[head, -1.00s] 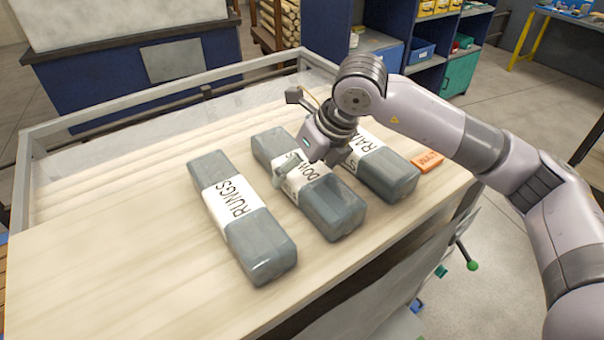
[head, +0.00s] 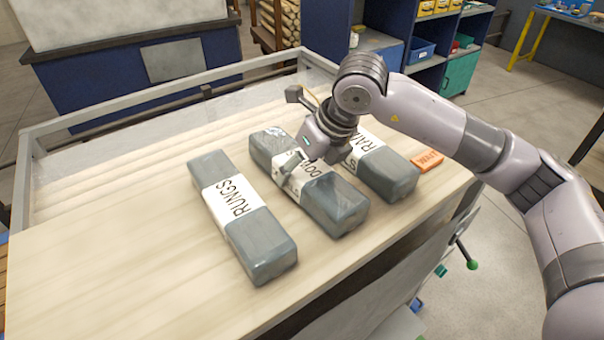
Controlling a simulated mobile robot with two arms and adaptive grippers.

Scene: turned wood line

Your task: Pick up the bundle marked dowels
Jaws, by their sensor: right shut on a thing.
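The bundle marked dowels (head: 338,210) is a grey wrapped block with a white band, the middle one of three on the wooden table top. Its label is partly covered by my right gripper (head: 300,172), which comes down over the band from above and is shut on the bundle. One finger shows on the near left side of the band; the other finger is mostly hidden. I cannot tell whether the bundle is clear of the table. My left gripper is not in view.
The bundle marked rungs (head: 260,247) lies to the left, and a third bundle (head: 388,177), its label partly hidden, lies close on the right. A small orange block (head: 428,160) lies beyond it. The table top (head: 110,270) is bare at the left.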

